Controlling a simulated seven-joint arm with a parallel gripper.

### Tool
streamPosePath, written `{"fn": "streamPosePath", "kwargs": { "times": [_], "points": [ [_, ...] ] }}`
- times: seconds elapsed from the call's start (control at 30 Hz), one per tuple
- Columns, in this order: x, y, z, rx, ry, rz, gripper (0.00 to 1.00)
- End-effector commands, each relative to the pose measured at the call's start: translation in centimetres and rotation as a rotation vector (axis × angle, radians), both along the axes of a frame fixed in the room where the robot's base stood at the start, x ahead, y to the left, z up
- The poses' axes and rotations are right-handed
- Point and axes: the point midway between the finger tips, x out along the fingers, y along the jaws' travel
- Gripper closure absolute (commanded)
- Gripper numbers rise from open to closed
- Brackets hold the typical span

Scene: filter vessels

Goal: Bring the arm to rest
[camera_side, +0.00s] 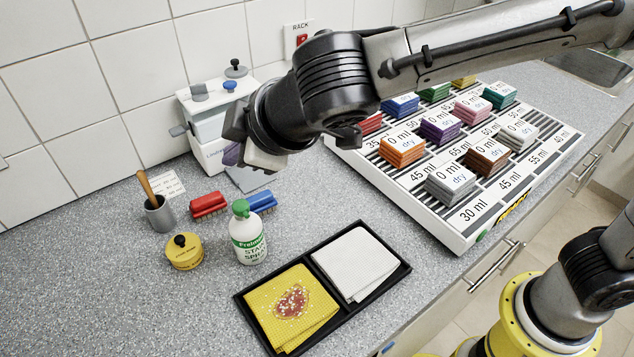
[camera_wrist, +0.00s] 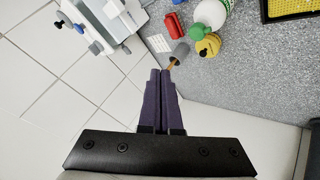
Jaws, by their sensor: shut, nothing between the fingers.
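My gripper (camera_wrist: 160,78) is shut and empty in the wrist view, its two dark purple fingers together. In the side view my gripper (camera_side: 231,154) hangs in the air in front of the white dispenser box (camera_side: 203,107) and partly covers it. In the wrist view the fingertips overlap the line of sight to the grey cup (camera_wrist: 179,52); I cannot tell the distance between them.
A black tray (camera_side: 336,313) holds a stained yellow cloth (camera_side: 291,306) and a white cloth (camera_side: 355,264). A spray bottle (camera_side: 248,236), yellow pot (camera_side: 184,251), red brush (camera_side: 208,204) and blue brush (camera_side: 262,201) stand nearby. A rack (camera_side: 462,227) bears several coloured blocks.

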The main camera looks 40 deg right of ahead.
Motion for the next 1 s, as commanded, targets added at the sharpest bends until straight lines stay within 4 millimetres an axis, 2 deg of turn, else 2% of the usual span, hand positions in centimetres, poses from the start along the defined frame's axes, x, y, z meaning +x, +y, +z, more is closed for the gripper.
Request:
{"fn": "streamPosePath", "kwargs": {
  "times": [0.07, 0.17, 0.27, 0.3, 0.37, 0.4, 0.47, 0.5, 0.57, 0.6, 0.67, 0.73, 0.8, 0.87, 0.9, 1.0],
  "points": [
    [0.6, -0.7, 0.1, 0.001, -0.001, -0.019, 1.00],
    [2.1, -3.2, 1.9, 0.028, -0.024, -0.073, 1.00],
    [3.5, -8.1, 4.7, 0.071, -0.055, -0.165, 1.00],
    [3.7, -10.7, 5.7, 0.092, -0.060, -0.215, 1.00],
    [3.4, -14.8, 6.9, 0.125, -0.061, -0.294, 1.00],
    [2.9, -17.5, 7.5, 0.146, -0.059, -0.347, 1.00],
    [1.6, -21.5, 8.1, 0.176, -0.050, -0.425, 1.00],
    [0.5, -24.0, 8.2, 0.197, -0.041, -0.476, 1.00],
    [-1.8, -27.6, 8.2, 0.228, -0.024, -0.555, 1.00],
    [-3.5, -29.7, 7.9, 0.250, -0.011, -0.606, 1.00],
    [-6.5, -32.5, 7.2, 0.286, 0.011, -0.679, 1.00],
    [-10.4, -35.1, 5.7, 0.330, 0.048, -0.761, 1.00],
    [-14.1, -36.4, 3.8, 0.374, 0.090, -0.826, 1.00],
    [-16.9, -36.7, 1.9, 0.408, 0.129, -0.863, 1.00],
    [-18.4, -36.6, 0.7, 0.427, 0.159, -0.877, 1.00],
    [-21.1, -35.7, -2.1, 0.459, 0.236, -0.881, 1.00]
  ]
}}
